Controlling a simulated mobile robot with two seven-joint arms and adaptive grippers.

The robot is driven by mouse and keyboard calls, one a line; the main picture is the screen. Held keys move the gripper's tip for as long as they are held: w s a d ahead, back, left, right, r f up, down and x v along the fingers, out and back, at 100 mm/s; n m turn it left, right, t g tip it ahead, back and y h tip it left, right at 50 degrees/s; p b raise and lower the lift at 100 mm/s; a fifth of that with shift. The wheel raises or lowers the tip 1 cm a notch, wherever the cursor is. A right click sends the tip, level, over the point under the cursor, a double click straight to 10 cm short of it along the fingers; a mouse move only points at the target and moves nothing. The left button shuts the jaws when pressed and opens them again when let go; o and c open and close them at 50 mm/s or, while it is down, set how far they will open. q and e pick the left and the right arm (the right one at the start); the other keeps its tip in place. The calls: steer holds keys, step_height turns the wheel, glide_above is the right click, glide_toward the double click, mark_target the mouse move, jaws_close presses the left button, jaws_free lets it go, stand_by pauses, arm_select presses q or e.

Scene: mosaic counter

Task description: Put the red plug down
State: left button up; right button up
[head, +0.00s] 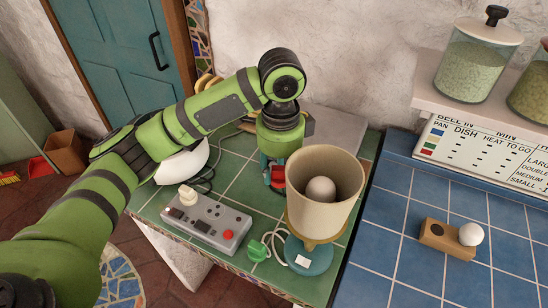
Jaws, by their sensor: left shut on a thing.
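My left gripper (272,178) points down over the green tiled counter (232,160), just behind and left of a beige lamp. It is shut on the red plug (279,177), which shows as a small red patch between the fingers. The lamp shade hides part of the plug, and I cannot tell whether it touches the counter. A grey socket box (207,222) with a red button sits in front and to the left. A white plug (187,195) stands on its far left corner. A green plug (258,250) lies beside the box. My right gripper is out of view.
The lamp (323,205) with a teal base (308,256) stands close to the right. A white rounded object (185,165) is partly behind my arm. The blue tiled counter (410,225) is mostly clear, with a wooden block (446,240) and white ball (470,234).

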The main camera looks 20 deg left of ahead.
arm_select(q)
steer(key=a+f+p, duration=0.1)
steer(key=a+f, duration=0.1)
steer(key=a, duration=0.2)
steer(key=w+a+f, duration=0.1)
steer(key=a+f, duration=0.1)
steer(key=a, duration=0.1)
steer(key=a+f+p, duration=0.1)
steer(key=a+f, duration=0.1)
steer(key=a, duration=0.2)
steer(key=shift+w+a+f+p, duration=0.3)
steer(key=shift+f, duration=0.05)
steer(key=shift+a+f, duration=0.25)
steer(key=shift+f, duration=0.25)
step_height(320, 180, down, 3)
steer(key=shift+f+p, duration=0.1)
steer(key=shift+p, duration=0.55)
steer(key=shift+w+f, duration=0.1)
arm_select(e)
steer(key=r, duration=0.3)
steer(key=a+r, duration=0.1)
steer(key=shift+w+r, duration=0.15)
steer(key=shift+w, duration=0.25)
arm_select(q)
steer(key=o, duration=1.2)
steer(key=shift+f, duration=0.15)
steer(key=shift+c, duration=0.2)
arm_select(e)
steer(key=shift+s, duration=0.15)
